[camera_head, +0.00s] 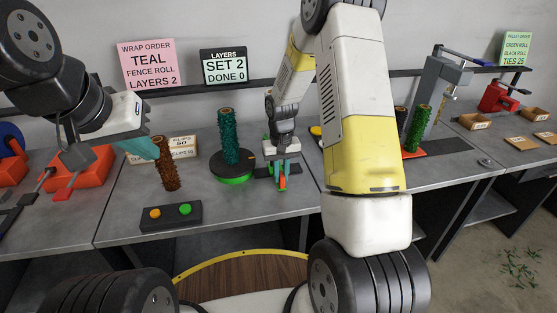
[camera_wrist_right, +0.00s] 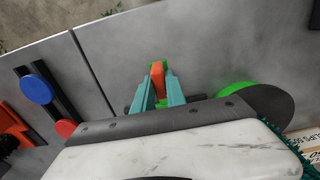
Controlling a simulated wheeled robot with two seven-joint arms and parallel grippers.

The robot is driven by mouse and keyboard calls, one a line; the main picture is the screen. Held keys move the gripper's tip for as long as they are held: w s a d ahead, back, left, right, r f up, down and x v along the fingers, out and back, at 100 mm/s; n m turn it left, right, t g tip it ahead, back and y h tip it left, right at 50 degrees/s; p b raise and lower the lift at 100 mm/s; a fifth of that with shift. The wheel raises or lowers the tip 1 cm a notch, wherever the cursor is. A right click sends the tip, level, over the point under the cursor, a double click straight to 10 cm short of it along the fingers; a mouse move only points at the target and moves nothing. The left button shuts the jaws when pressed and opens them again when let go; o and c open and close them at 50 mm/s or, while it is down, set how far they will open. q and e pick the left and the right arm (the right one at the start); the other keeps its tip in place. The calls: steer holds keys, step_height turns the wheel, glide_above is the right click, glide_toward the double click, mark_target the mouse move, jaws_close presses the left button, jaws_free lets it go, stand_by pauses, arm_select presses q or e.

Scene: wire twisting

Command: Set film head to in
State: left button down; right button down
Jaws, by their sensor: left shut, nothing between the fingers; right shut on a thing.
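My right gripper (camera_head: 281,172) points down beside the turntable, its teal fingers shut on a small orange-and-green handle (camera_head: 282,184). The handle also shows between the fingertips in the right wrist view (camera_wrist_right: 158,76). It sits at a low dark base (camera_head: 263,171), which I take for the film head; the gripper hides much of it. A teal fence roll (camera_head: 229,140) stands upright on the black turntable (camera_head: 216,168) with a green edge, just left of this gripper. My left gripper (camera_head: 148,148) is shut and empty, close to a brown roll (camera_head: 166,165); I cannot tell whether they touch.
A black button box (camera_head: 170,217) with an orange and a green button lies at the front. Signs stand behind: pink reads teal fence roll, layers 2; the dark-framed one (camera_head: 224,66) reads set 2, done 0. A green roll (camera_head: 417,130) stands further right.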

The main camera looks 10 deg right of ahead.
steer(key=a, duration=0.5)
steer(key=c, duration=1.4)
jaws_free()
steer(key=shift+a, duration=0.1)
steer(key=shift+o, duration=0.2)
steer(key=shift+r, duration=0.15)
steer(key=shift+r, duration=0.3)
step_height(320, 180, up, 7)
